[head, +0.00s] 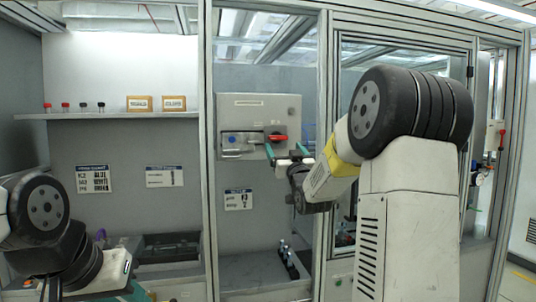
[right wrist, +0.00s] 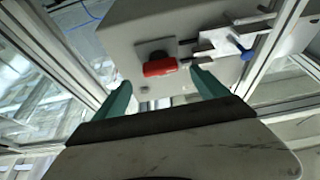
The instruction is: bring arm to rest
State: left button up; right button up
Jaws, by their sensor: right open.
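My right arm reaches in from the right of the head view. Its gripper (head: 288,152) is in front of the lower right part of a grey wall box. The right wrist view shows its two teal fingers (right wrist: 162,95) spread apart with nothing between them. A red handle (right wrist: 160,66) on the box lies just beyond the fingertips; it also shows in the head view (head: 277,137). I cannot tell whether a finger touches the box. My left arm is folded at the lower left of the head view; its fingers are mostly out of frame there, so its jaw state is unclear.
The grey box (head: 260,106) has a metal latch with a blue knob (right wrist: 243,50). A shelf (head: 120,116) at the left holds small vials and two cardboard boxes. Dark bottles (head: 288,258) stand below the box. Aluminium frame posts (head: 209,200) border the openings.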

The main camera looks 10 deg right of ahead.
jog(key=s+a+f+g, duration=0.1)
jog(key=s+f+g, duration=0.3)
jog(key=s, duration=0.3)
jog(key=s+a+f+m+g, duration=0.1)
jog(key=s+a+f+g, duration=0.1)
jog(key=s+f+g, duration=0.2)
jog(key=s, duration=0.2)
jog(key=shift+s+a, duration=0.2)
jog(key=shift+s, duration=0.15)
jog(key=s+a+f+g, duration=0.1)
jog(key=s+f, duration=0.3)
jog(key=s, duration=0.4)
jog(key=s+a+f+g+y, duration=0.1)
jog(key=s+f+g, duration=0.3)
jog(key=s, duration=0.4)
jog(key=s+a+f+n+g, duration=0.1)
jog(key=s+a+f+g, duration=0.2)
jog(key=s, duration=0.5)
jog(key=shift+f, duration=0.6)
jog(key=shift+c, duration=0.2)
